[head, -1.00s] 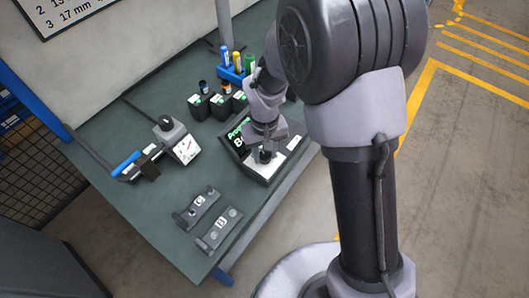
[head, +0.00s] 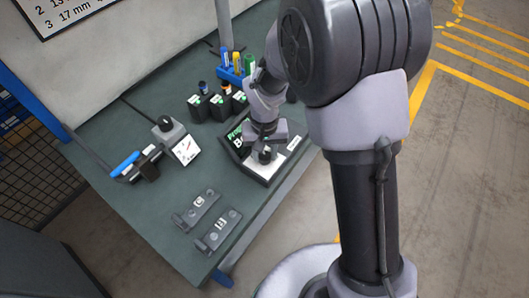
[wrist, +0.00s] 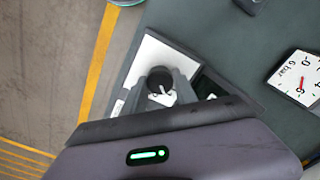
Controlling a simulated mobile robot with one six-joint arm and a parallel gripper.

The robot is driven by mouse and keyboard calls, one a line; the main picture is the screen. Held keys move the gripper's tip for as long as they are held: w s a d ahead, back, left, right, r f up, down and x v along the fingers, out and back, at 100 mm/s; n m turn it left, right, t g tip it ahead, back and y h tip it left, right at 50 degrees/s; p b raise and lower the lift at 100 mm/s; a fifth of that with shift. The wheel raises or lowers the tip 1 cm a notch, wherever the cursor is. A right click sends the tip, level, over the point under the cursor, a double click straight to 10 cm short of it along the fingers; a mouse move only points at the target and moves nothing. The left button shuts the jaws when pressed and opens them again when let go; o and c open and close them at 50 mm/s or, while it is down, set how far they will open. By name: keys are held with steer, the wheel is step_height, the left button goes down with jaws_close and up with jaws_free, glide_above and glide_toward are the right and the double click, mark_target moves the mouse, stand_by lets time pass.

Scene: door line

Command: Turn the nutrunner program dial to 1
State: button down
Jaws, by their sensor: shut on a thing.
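The program dial is a dark round knob (wrist: 159,80) on the white face of the program box (wrist: 148,50) in the wrist view. The box (head: 284,166) also shows near the table's right edge in the head view, its dark label panel partly covered by my arm. My gripper (wrist: 160,92) is shut on the dial, with a finger on either side of it. In the head view my gripper (head: 264,155) points down at the box. The dial's number marks and pointer cannot be read.
A gauge (head: 186,150) with a blue-handled tool (head: 126,163) stands to the left on the green table. Two dark brackets (head: 218,230) lie near the front edge. Several dark batteries (head: 220,107) and a blue holder with markers (head: 232,74) stand behind the box.

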mark_target(265, 155)
steer(key=c, duration=1)
jaws_free()
steer(key=shift+o, duration=0.2)
step_height(265, 155, up, 18)
steer(key=p, duration=0.6)
steer(key=shift+f+p, duration=0.25)
steer(key=shift+p, duration=0.1)
